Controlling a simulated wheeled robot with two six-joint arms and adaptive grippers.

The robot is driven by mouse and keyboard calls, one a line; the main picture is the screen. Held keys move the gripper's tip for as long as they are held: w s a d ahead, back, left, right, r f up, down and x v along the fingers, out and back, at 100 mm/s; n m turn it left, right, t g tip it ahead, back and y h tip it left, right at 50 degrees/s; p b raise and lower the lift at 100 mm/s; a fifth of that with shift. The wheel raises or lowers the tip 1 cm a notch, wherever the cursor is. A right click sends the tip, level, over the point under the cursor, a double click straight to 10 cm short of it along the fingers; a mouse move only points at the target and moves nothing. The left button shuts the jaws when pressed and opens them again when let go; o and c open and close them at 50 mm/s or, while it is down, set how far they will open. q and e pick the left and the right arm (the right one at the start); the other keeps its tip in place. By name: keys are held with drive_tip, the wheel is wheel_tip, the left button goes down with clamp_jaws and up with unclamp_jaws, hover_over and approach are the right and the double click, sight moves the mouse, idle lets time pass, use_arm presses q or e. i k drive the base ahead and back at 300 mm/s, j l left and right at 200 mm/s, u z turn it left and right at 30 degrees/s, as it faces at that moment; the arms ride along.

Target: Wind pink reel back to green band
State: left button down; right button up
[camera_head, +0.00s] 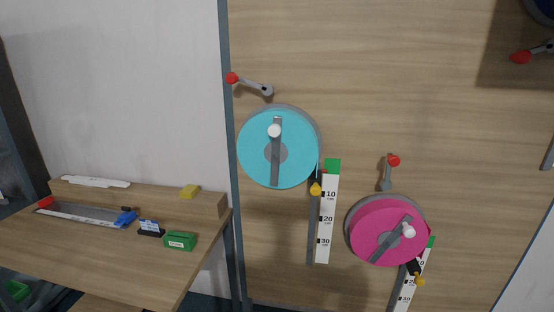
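The pink reel (375,228) is mounted on the wooden panel at the lower right. Its grey crank arm (388,243) points up and right to a white knob (409,231). A white scale (408,289) stands below and right of the reel, with a green band (431,241) at its top. A black piece with a yellow end (419,281) hangs beside the scale, below the green band. A red-tipped lever (392,162) sits above the reel, pointing up. Neither of my grippers is in view.
A cyan reel (255,150) with its own scale (325,225) and red-tipped lever (233,78) is up and left. A wooden table (90,256) at the left holds a green box (180,241) and small items. Another red-tipped lever (521,57) is at the upper right.

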sight(384, 230)
drive_tip(key=z, duration=1.3)
